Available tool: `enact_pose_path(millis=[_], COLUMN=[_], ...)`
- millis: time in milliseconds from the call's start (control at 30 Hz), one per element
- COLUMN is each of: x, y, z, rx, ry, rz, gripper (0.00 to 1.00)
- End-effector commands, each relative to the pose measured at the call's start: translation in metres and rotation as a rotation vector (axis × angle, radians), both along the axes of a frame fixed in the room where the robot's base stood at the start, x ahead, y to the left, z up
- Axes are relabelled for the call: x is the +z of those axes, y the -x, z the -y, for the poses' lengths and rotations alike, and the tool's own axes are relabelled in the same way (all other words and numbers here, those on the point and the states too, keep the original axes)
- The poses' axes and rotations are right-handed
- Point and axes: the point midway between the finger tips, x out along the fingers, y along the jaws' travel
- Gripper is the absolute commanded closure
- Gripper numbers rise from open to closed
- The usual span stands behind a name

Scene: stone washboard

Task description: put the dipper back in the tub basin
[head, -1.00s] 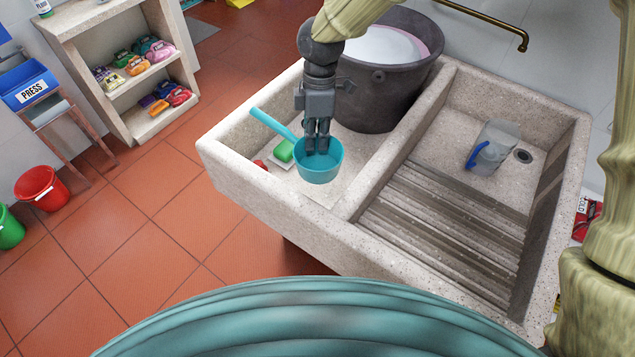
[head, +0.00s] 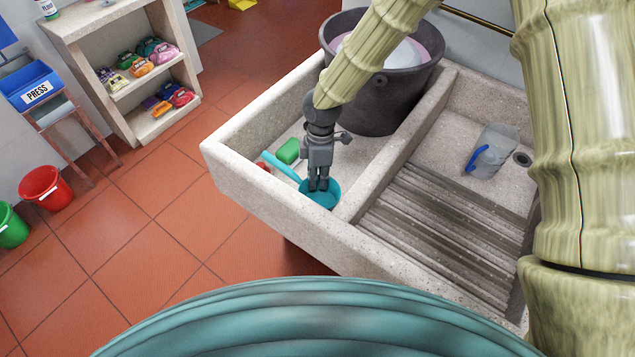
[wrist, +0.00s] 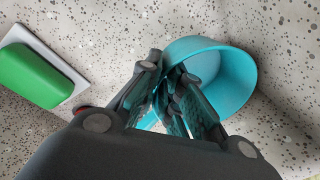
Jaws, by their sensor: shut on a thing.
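The teal dipper (head: 326,197) is in the left basin of the stone tub (head: 252,115), low in its front corner near the dividing wall. Its handle points up and left. My gripper (head: 318,186) is shut on the dipper, with its fingers at the cup's rim. In the wrist view the dipper's cup (wrist: 235,75) is just past my fingers (wrist: 180,98), against speckled stone. Whether the cup touches the basin floor I cannot tell.
A green soap bar (head: 288,151) lies left of the dipper. A dark bucket (head: 385,95) stands at the back of the same basin. The right basin has a ribbed washboard (head: 440,230) and a clear jug with a blue handle (head: 490,150).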

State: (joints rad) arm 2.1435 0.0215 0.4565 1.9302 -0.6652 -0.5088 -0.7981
Motion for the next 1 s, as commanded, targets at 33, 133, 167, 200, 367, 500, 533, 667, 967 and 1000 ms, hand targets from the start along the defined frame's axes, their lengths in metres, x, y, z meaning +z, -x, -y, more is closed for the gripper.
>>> enact_pose_path(millis=[33,133,167,200,367,500,533,667,967,1000], x=[-0.007,-0.019,-0.021,-0.024,-0.024,-0.026,-0.026,-0.027,-0.027,-0.026], y=[0.0,0.0,0.0,0.0,0.0,0.0,0.0,0.0,0.0,0.0], z=[0.0,0.0,0.0,0.0,0.0,0.0,0.0,0.0,0.0,0.0], rx=[0.0,-0.001,-0.001,-0.001,-0.001,-0.001,-0.001,-0.001,-0.001,-0.001], ry=[0.001,0.0,0.0,0.0,0.0,0.0,0.0,-0.001,-0.001,-0.001], rz=[-0.002,-0.001,-0.001,-0.001,0.0,0.0,0.0,0.0,0.0,0.0], gripper=[1.0,1.0,1.0,1.0,1.0,1.0,1.0,0.78,0.71,0.71])
